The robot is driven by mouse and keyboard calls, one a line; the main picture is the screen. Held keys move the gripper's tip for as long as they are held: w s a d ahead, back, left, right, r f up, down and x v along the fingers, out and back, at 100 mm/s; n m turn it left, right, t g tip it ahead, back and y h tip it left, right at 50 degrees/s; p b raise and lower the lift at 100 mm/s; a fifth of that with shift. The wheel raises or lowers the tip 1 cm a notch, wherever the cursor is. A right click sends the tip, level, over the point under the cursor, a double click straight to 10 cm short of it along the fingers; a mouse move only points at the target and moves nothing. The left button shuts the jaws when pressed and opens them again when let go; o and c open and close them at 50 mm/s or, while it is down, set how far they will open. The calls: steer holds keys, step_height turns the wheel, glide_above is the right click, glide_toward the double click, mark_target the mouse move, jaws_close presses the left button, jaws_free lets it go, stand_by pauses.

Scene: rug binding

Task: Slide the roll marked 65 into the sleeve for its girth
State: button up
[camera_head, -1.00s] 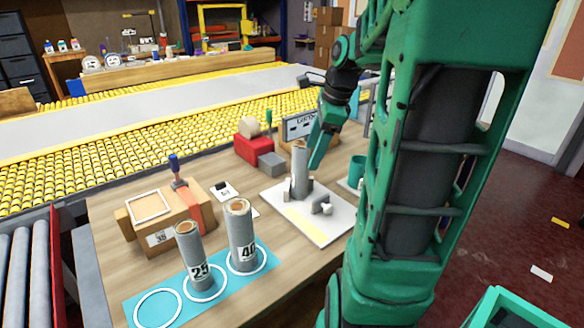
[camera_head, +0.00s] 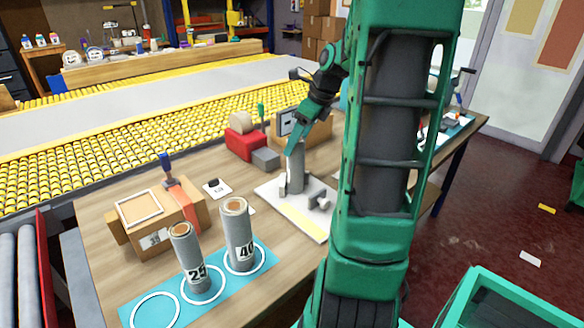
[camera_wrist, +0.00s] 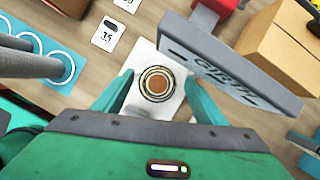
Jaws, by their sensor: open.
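A grey roll (camera_head: 296,172) stands upright on a white plate (camera_head: 318,226) with small grey blocks. No number on it can be read. My gripper (camera_head: 300,142) is open at the roll's top. In the wrist view, the roll's round end with a brown core (camera_wrist: 157,84) lies between the two teal fingers, with gaps beside it. A roll marked 25 (camera_head: 190,262) and a thicker roll marked 40 (camera_head: 238,232) stand in white circles on a blue mat (camera_head: 218,292). The mat's front-left circle is empty. I cannot identify a sleeve for certain.
A cardboard box (camera_head: 152,222) with a blue-handled tool stands at the left. A red tape dispenser (camera_head: 243,142) stands behind the plate. A sign reading GIRTH (camera_wrist: 225,72) rises close beside my gripper. A card marked 35 (camera_wrist: 107,35) lies on the table. Yellow roller conveyors run behind.

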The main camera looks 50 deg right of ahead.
mark_target(296, 163)
steer(key=x, duration=0.5)
steer(key=shift+a, duration=0.2)
steer(key=shift+c, duration=0.2)
steer(key=c, duration=1.2)
steer(key=shift+c, duration=0.2)
steer(key=shift+r, duration=0.15)
